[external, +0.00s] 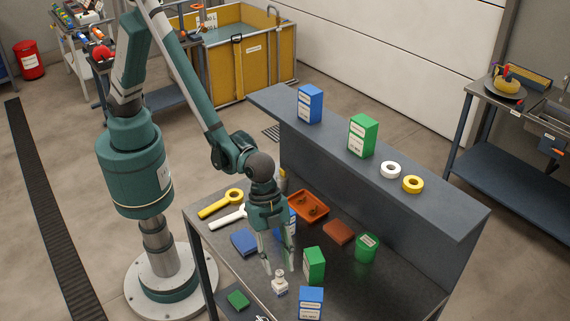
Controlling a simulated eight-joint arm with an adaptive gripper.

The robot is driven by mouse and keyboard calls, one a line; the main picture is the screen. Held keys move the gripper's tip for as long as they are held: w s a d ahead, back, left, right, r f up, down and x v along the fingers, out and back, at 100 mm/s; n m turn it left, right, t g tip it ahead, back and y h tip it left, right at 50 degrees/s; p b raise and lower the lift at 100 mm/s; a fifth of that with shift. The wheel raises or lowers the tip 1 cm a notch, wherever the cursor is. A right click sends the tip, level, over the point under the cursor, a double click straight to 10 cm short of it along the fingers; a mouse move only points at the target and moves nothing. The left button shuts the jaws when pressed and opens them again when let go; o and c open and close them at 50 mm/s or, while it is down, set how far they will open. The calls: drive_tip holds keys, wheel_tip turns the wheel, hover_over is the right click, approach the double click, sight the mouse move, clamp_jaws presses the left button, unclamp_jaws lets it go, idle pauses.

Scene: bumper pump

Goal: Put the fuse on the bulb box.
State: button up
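My gripper (280,271) points down over the bench top, with its two fingers apart. A small white object (280,284), perhaps the fuse, stands upright just below and between the fingertips. No finger visibly closes on it. I cannot read the box labels, so I cannot tell which is the bulb box. A green box (314,264) and a blue box (311,302) stand right of the white object. Another blue box (291,223) is partly hidden behind my gripper. A further blue box (310,104) and green box (362,136) stand on the raised shelf.
The raised shelf (440,201) also holds a white ring (391,170) and a yellow ring (413,184). On the bench are an orange tray (322,209), a red-brown block (339,232), a green cylinder (367,247), a blue block (244,242) and yellow and white wrenches.

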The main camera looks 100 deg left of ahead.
drive_tip(key=v, duration=0.8)
drive_tip(key=shift+r, duration=0.2)
idle(0.7)
drive_tip(key=shift+a+r, duration=0.1)
drive_tip(key=shift+a, duration=0.05)
drive_tip(key=s+a+r+n+t, duration=0.1)
drive_tip(key=s+a+r+n, duration=0.1)
drive_tip(key=a+r, duration=0.5)
drive_tip(key=s+a+r+n+t+y, duration=0.15)
drive_tip(key=a+r, duration=0.25)
drive_tip(key=a, duration=0.7)
drive_tip(key=s+a+r+n, duration=0.2)
drive_tip(key=a+r, duration=0.3)
drive_tip(key=a, duration=0.4)
drive_tip(key=s+a+r+n+t+y, duration=0.2)
drive_tip(key=s+a+n, duration=0.4)
drive_tip(key=s+a, duration=1.3)
drive_tip(key=a, duration=0.3)
